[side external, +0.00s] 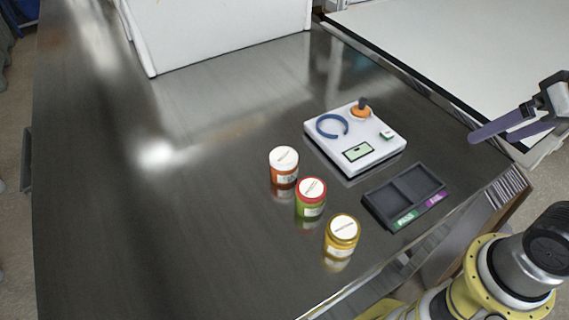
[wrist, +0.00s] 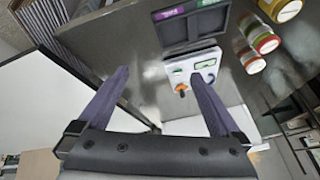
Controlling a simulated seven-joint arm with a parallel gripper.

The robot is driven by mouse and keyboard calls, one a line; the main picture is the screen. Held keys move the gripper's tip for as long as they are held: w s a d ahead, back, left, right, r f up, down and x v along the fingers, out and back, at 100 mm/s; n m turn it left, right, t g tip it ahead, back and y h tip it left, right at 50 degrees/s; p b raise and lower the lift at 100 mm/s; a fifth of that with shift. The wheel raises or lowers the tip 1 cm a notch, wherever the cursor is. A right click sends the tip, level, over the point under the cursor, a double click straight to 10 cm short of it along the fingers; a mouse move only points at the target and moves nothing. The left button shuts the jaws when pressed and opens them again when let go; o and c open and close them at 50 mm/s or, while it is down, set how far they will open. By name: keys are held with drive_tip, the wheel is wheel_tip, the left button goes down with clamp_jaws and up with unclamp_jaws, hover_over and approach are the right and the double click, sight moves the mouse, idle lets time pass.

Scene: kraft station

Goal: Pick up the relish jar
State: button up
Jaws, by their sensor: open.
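Three jars stand upright in a slanting row on the dark metal table. The middle one, green with a red rim around a white lid (side external: 311,197), looks like the relish jar; its lettering is too small to read. It also shows at the upper right of the wrist view (wrist: 267,44). My gripper (side external: 493,136) is open and empty, at the right of the side view, well apart from the jars. In the wrist view its two purple fingers (wrist: 158,76) are spread wide with nothing between them.
An orange-red jar with a white lid (side external: 284,167) and a yellow jar (side external: 341,236) flank the green jar closely. A white device (side external: 374,161) with a blue ring and orange knob, and a dark two-compartment tray (side external: 378,212), lie to the right. The table's left side is clear.

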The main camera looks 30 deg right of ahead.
drive_tip(key=w+a+r+m+g, duration=0.1)
drive_tip(key=w+a+r+m, duration=0.2)
drive_tip(key=w+r+m, duration=0.3)
drive_tip(key=w+a+r+m+g, duration=0.1)
drive_tip(key=w+a+r+m, duration=0.35)
drive_tip(key=w, duration=0.25)
drive_tip(key=g, duration=0.3)
hover_over(284, 156)
wheel_tip(284, 156, down, 11)
drive_tip(key=shift+m, duration=0.35)
wheel_tip(284, 156, down, 7)
drive_tip(key=shift+s+f, duration=0.1)
drive_tip(key=shift+s, duration=0.05)
drive_tip(key=shift+f, duration=2.85)
drive_tip(key=shift+c, duration=0.3)
